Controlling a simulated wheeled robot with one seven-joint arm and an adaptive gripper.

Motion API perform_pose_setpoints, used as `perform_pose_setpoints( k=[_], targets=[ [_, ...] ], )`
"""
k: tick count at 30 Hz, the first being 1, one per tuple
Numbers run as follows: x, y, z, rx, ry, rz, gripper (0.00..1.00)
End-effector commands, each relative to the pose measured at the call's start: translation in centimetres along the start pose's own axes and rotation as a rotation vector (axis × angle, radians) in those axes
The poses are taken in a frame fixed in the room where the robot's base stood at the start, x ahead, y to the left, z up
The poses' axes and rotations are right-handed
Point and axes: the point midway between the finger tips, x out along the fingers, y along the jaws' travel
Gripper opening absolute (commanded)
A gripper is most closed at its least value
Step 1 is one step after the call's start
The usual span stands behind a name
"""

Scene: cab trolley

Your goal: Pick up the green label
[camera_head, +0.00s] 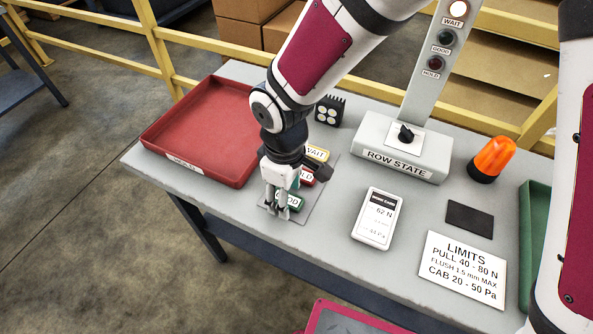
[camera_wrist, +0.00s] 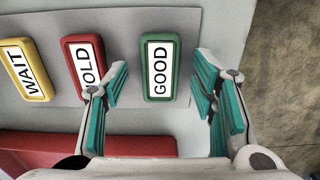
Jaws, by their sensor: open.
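The green label (camera_wrist: 161,67) lies on a grey plate and reads GOOD in the wrist view. In the head view the green label (camera_head: 290,202) is partly hidden by my gripper. My gripper (camera_wrist: 162,98) is open, with one teal-padded finger on each side of the green label in the picture and nothing held. In the head view my gripper (camera_head: 277,206) points down over the front end of the plate. The left finger overlaps the edge of the red label (camera_wrist: 86,62), which sits beside the green one. The yellow WAIT label (camera_wrist: 26,70) is farther left.
A red tray (camera_head: 200,178) stands at the table's left. A ROW STATE box (camera_head: 400,158) with a lamp post stands behind.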

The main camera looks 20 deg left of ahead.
Motion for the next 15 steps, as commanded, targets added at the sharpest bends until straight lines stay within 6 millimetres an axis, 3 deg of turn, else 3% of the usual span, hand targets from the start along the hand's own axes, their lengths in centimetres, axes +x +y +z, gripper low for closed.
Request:
perform_pose_setpoints(
  k=[6,11,12,15],
  targets=[
    [0.05,-0.02,-0.01,0.0,0.0,0.0,0.53],
    [0.04,-0.01,-0.01,0.0,0.0,0.0,0.16],
    [0.04,-0.01,-0.01,0.0,0.0,0.0,0.12],
    [0.03,-0.01,-0.01,0.0,0.0,0.0,0.12]
  ],
)
